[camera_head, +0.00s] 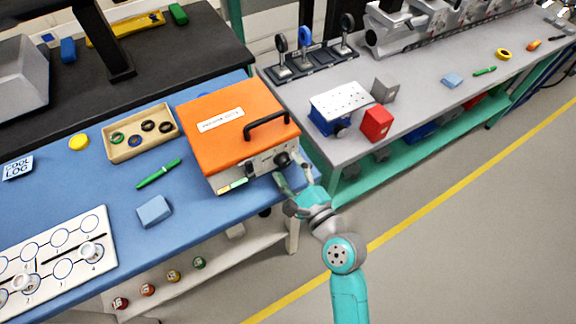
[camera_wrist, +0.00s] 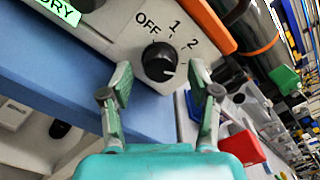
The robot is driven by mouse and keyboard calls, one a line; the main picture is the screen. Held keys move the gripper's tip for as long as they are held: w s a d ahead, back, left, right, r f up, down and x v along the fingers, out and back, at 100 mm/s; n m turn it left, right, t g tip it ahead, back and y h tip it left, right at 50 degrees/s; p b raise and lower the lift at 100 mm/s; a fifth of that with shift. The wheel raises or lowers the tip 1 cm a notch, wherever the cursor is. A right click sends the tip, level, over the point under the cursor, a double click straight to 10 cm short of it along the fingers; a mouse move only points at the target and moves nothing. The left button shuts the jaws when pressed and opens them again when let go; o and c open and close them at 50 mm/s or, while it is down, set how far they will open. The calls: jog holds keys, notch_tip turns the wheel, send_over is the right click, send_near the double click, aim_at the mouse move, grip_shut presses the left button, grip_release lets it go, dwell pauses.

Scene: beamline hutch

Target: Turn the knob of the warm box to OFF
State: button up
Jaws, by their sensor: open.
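The warm box (camera_head: 238,130) is orange with a black handle and a pale front panel, and stands at the right end of the blue bench. Its black round knob (camera_head: 282,159) is on that panel. In the wrist view the knob (camera_wrist: 158,62) sits below the printed labels OFF, 1 and 2. A small pale mark shows at the lower right of its face; I cannot tell the setting surely. My gripper (camera_head: 292,180) is open in front of the panel. In the wrist view its fingers (camera_wrist: 161,82) flank the knob with gaps on both sides, apparently without touching it.
The blue bench (camera_head: 105,185) carries a tray of rings (camera_head: 112,155), a green pen (camera_head: 158,174) and a blue block (camera_head: 154,211) left of the box. The grey bench (camera_head: 430,105) at right holds a red cube (camera_head: 376,123). The floor at lower right is clear.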

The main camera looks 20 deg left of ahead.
jog(key=shift+w+a, duration=0.25)
jog(key=shift+a, duration=0.05)
jog(key=shift+c, duration=0.2)
jog(key=c, duration=1.1)
